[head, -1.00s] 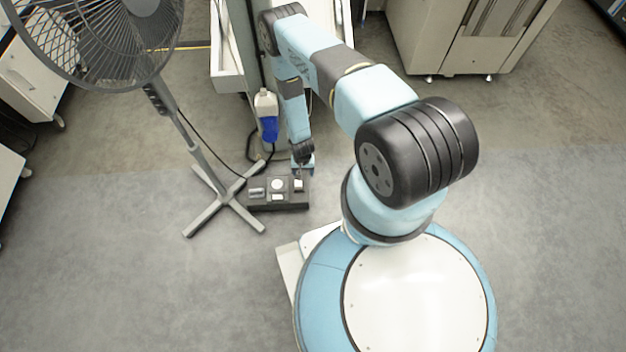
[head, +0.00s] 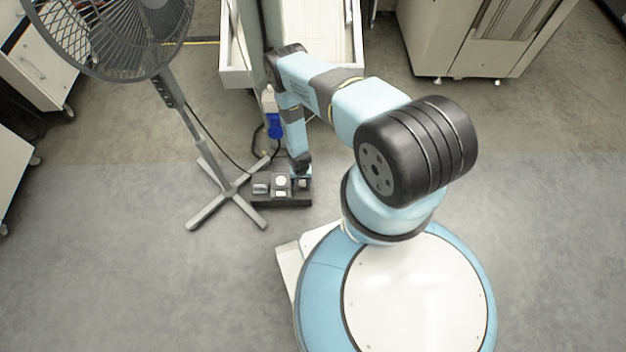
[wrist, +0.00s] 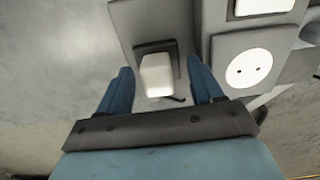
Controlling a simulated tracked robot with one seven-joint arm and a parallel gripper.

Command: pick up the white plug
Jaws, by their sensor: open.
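A white block that looks like the white plug (wrist: 157,75) stands on a dark square of a grey panel, between my fingers in the wrist view. My gripper (wrist: 161,86) is open, with one blue finger on each side of the block; a gap shows on the left and a smaller one on the right. Nothing is held. In the head view my gripper (head: 301,172) is at the right end of the dark socket box (head: 282,203) on the floor. There my arm partly hides the plug.
A blue and white bottle-like object (head: 272,125) is behind. Floor in front is clear.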

